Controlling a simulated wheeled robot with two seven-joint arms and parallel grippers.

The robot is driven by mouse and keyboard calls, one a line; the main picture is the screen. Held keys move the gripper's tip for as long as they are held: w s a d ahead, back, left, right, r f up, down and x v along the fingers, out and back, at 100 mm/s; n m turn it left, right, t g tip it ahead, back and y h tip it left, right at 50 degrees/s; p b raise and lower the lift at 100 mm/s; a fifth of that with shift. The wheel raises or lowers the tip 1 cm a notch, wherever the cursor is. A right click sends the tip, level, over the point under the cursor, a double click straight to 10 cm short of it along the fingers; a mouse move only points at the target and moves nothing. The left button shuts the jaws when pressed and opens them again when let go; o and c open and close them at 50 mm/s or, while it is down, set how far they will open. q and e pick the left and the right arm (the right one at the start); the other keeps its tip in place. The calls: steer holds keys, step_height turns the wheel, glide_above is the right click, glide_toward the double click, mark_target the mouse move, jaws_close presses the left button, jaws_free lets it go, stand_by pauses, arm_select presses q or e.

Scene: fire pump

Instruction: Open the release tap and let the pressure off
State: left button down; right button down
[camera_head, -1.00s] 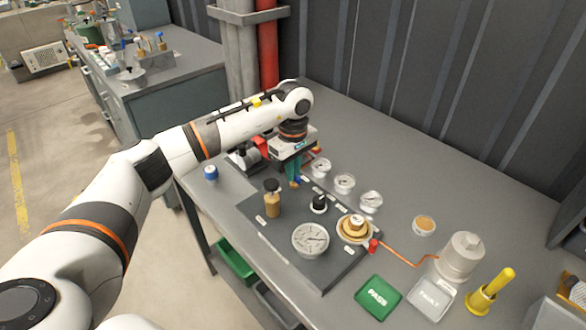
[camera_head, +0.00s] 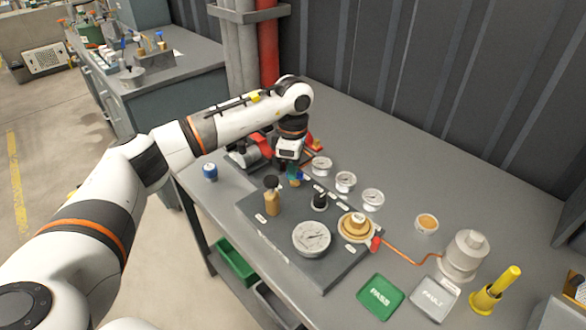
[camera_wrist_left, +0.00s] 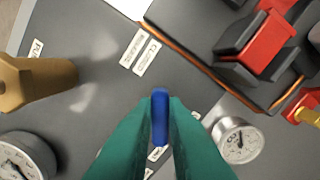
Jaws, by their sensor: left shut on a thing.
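My left gripper (camera_head: 294,180) reaches down at the back left edge of the dark panel (camera_head: 272,238). In the left wrist view its green fingers (camera_wrist_left: 160,125) are shut on a narrow blue lever (camera_wrist_left: 160,105), which I take for the release tap's handle. The fingers hide the tap's body. In the head view a bit of the blue lever (camera_head: 299,176) shows beside the fingers. A large dial gauge (camera_head: 311,238) sits at the panel's front; its reading is too small to tell. My right gripper is not in view.
A brass post with a black top (camera_head: 272,198), a black knob (camera_head: 319,200) and a brass fitting (camera_head: 356,226) stand on the panel. Several small gauges (camera_head: 345,181) line its back. A red block (camera_wrist_left: 265,42) lies close to my gripper. The table's back right is clear.

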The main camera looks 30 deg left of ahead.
arm_select(q)
steer(key=n, duration=0.5)
steer(key=shift+r+n, duration=0.1)
steer(key=shift+n, duration=0.3)
steer(key=n, duration=0.5)
steer(key=shift+s+d+b, duration=0.1)
steer(key=shift+b, duration=0.25)
steer(key=shift+n, duration=0.3)
steer(key=c, duration=1.5)
jaws_free()
steer(key=shift+o, duration=0.2)
step_height(320, 180, up, 12)
steer(key=b, duration=0.1)
steer(key=shift+b, duration=0.35)
